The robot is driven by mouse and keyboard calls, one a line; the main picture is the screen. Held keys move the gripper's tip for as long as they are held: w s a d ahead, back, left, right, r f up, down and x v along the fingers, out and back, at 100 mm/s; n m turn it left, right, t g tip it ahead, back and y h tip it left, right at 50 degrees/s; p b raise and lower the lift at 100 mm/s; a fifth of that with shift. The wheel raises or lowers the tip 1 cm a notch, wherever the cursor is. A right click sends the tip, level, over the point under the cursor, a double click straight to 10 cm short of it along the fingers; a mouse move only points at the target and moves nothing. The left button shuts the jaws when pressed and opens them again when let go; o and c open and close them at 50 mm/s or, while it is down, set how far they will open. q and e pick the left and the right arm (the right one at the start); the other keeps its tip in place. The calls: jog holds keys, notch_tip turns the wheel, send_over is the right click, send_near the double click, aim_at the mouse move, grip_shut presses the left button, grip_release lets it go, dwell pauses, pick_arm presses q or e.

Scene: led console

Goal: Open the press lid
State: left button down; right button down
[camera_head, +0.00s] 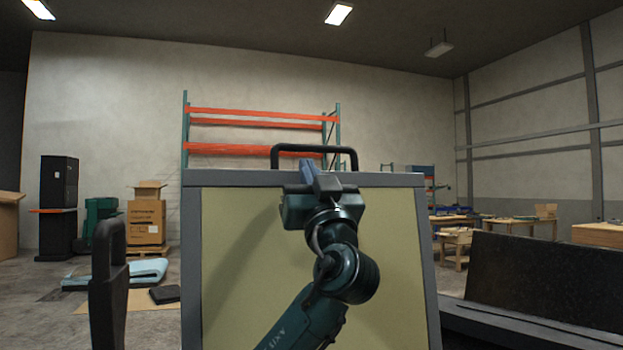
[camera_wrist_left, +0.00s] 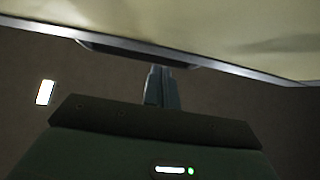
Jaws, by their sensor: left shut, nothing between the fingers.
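The press lid (camera_head: 191,260) stands close to upright in the head view, a pale yellow panel in a grey frame. Its black handle (camera_head: 314,149) rises from the top edge. My left gripper (camera_head: 313,172) is in front of the panel, at the top edge just below the handle. Its fingers are shut with nothing between them. In the left wrist view the closed fingers (camera_wrist_left: 160,84) point at the lid's grey edge (camera_wrist_left: 225,67), near a dark part that may be the handle. Whether they touch the lid is unclear. My right gripper is out of view.
A dark upright post-like part (camera_head: 108,290) stands at the lower left, beside the lid. A black slab (camera_head: 550,280) is at the lower right. Shelving, cardboard boxes (camera_head: 147,222) and wooden tables (camera_head: 510,221) are far behind. The air above the lid is clear.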

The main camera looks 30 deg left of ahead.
aim_at(301, 150)
pick_arm(q)
jog(key=p+x, duration=0.1)
jog(key=x, duration=0.3)
jog(key=shift+s+r, duration=0.1)
jog(key=shift+r, duration=0.05)
jog(key=w+a, duration=0.1)
jog(key=w+a+p, duration=0.1)
jog(key=shift+w+a+f, duration=0.15)
jog(key=shift+a+f, duration=0.2)
jog(key=shift+a, duration=0.05)
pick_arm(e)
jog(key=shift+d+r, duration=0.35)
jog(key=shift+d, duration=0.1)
pick_arm(q)
jog(key=w+a+f+g+h+b, duration=0.1)
jog(key=w+a+f, duration=0.1)
jog(key=w+a, duration=0.3)
jog(key=shift+w+a+f, duration=0.2)
jog(key=shift+a+f, duration=0.2)
jog(key=shift+a, duration=0.2)
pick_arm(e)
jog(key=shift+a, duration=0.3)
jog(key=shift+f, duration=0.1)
